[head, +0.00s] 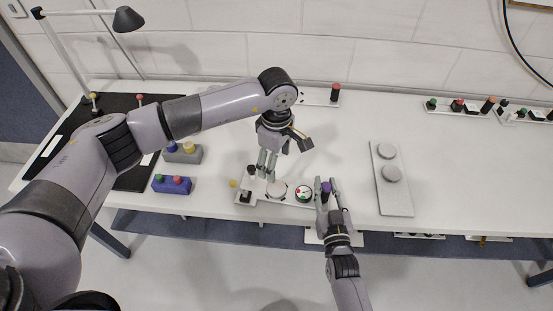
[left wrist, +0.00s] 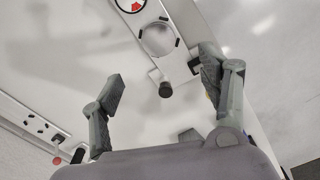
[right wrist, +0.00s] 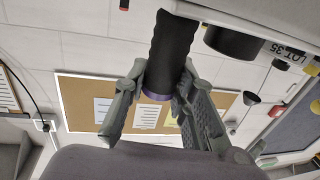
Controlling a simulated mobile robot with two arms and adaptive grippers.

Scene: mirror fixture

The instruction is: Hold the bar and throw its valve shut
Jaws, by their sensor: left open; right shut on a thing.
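The bar (head: 290,202) is a pale flat fixture near the table's front edge. It carries a grey disc (head: 276,189) and a red, white and green dial (head: 303,193). My right gripper (head: 329,192) is shut on the upright black handle (right wrist: 172,50) with a purple band at the bar's right end. At the other end stands a black-topped knob (head: 252,171). My left gripper (head: 267,173) is open above the bar, close to this knob. In the left wrist view the black knob (left wrist: 165,90) shows between the spread fingers, apart from both. Which part is the valve's lever is unclear.
A blue block (head: 171,185) and a grey block (head: 183,154) with coloured knobs stand left. A grey plate with two discs (head: 391,190) lies right. A yellow cube (head: 233,183) sits beside the bar. Small racks line the back. The table's middle right is clear.

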